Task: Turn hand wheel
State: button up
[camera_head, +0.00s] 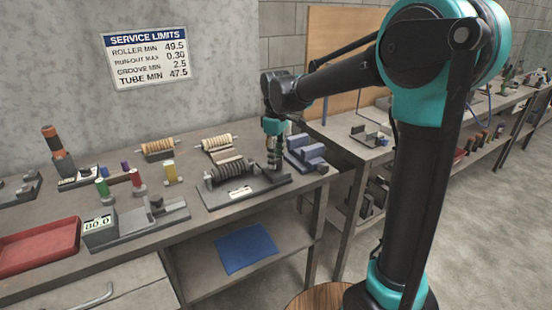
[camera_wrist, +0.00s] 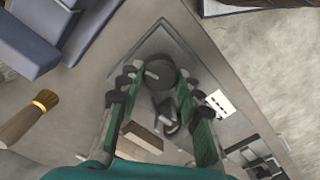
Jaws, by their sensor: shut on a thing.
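The hand wheel (camera_wrist: 160,72) is a dark round disc with a small grey knob, seen from above in the wrist view. My gripper (camera_wrist: 157,80) points down over it, with one green-backed finger on each side, shut on the wheel. In the head view my gripper (camera_head: 274,155) stands at the right end of a dark fixture (camera_head: 245,193), where it hides most of the wheel. A dark ribbed roller (camera_head: 226,173) lies on the same fixture, left of my gripper. A white label (camera_head: 240,191) is on the fixture's front.
Blue-grey blocks (camera_head: 306,152) stand close right of my gripper. Pale rollers (camera_head: 217,143) lie behind the fixture. A gauge stand with a display (camera_head: 100,228), coloured spools (camera_head: 169,172) and a red tray (camera_head: 38,248) are to the left. A limits sign (camera_head: 147,55) hangs on the wall.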

jog(key=m, duration=0.4)
jog(key=shift+m, duration=0.3)
jog(key=m, duration=0.3)
jog(key=shift+m, duration=0.3)
jog(key=m, duration=0.4)
jog(key=shift+w+m, duration=0.1)
jog(key=shift+m, duration=0.2)
jog(key=m, duration=0.3)
jog(key=shift+m, duration=0.3)
jog(key=m, duration=0.4)
jog(key=shift+d+m, duration=0.1)
jog(key=shift+m, duration=0.2)
jog(key=m, duration=0.3)
jog(key=shift+m, duration=0.3)
jog(key=m, duration=0.8)
jog(key=shift+m, duration=0.3)
